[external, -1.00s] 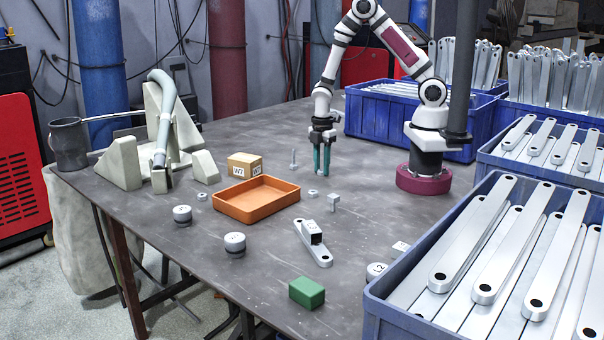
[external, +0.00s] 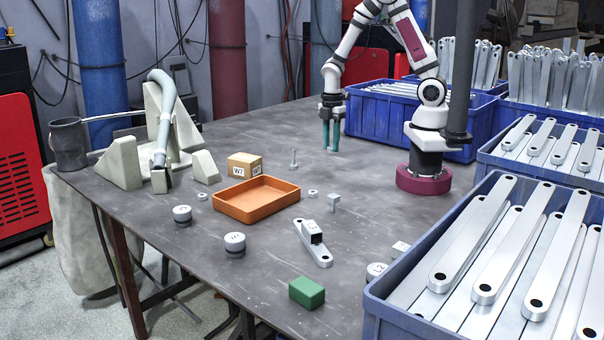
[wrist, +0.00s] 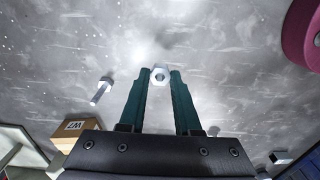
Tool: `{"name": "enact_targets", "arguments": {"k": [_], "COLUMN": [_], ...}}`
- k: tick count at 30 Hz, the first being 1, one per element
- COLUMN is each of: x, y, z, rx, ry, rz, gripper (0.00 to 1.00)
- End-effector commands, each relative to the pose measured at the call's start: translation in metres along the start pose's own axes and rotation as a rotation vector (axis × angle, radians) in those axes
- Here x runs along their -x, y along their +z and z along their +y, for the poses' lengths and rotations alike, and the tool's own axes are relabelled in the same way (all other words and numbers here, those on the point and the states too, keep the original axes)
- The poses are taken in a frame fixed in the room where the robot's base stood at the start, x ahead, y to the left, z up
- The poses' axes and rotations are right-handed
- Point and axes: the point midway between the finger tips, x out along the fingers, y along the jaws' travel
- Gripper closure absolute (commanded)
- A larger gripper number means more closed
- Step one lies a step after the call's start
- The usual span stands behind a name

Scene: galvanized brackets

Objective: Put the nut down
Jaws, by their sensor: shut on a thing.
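My gripper (external: 331,150) is at the far part of the table, in front of the blue crate, with its green fingers pointing down. In the wrist view the fingertips (wrist: 160,76) are closed on a small grey hex nut (wrist: 160,72). The nut sits between the tips with its hole facing the camera. In the external view the fingers hide the held nut. The fingertips are low over the table; I cannot tell whether the nut touches it.
Nearby are a cardboard box (external: 244,167), an orange tray (external: 228,213), a loose nut (external: 313,193) and another bolt (external: 334,203). A blue crate (external: 370,118) stands behind.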

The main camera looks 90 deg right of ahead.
Motion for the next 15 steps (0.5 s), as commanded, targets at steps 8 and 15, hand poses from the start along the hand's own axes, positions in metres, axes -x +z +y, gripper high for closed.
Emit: {"name": "enact_targets", "arguments": {"k": [8,15], "x": [0.036,0.044], "y": [0.060,0.073], "z": [-0.004,-0.004], "rx": [-0.005,0.001], "ry": [0.002,-0.001], "rz": [0.000,-0.001], "gripper": [1.00,1.00]}}
